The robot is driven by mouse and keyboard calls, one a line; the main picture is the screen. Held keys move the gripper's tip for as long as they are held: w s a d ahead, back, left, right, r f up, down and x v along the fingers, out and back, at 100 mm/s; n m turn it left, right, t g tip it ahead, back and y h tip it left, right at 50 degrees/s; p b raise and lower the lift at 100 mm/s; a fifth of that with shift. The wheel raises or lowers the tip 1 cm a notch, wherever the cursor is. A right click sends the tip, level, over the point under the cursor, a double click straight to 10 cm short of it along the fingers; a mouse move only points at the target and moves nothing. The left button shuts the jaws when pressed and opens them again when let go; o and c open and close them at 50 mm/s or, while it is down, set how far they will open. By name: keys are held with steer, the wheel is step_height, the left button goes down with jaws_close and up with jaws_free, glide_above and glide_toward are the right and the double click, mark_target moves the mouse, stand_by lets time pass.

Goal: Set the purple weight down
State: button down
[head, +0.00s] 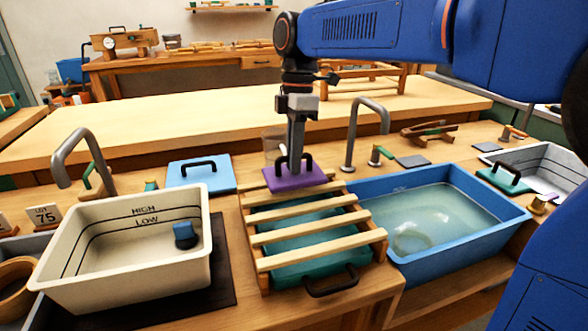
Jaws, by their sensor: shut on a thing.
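The purple weight (290,180) is a flat plate with a black arched handle, in the middle of the head view. My gripper (295,163) points down from above and is shut on the handle of the purple weight. The weight looks level and is over the far end of a wooden slatted rack (312,238). I cannot tell whether it touches the rack or hangs just above it. The gripper's fingers partly hide the handle. A teal tray or plate with a black handle (332,281) shows beneath the slats.
A cream basin (60,245) marked HIGH and LOW stands at left. A blue basin (515,222) of water is at right. A blue weight (200,178) lies left of the rack, and a teal weight (503,182) is at far right. Taps (372,110) rise behind the basins.

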steer(key=shift+f, duration=1.45)
steer(key=shift+f, duration=0.1)
steer(key=c, duration=1.8)
jaws_free()
step_height(320, 180, up, 12)
steer(key=w, duration=0.2)
steer(key=shift+d, duration=0.35)
steer(key=shift+s, duration=0.1)
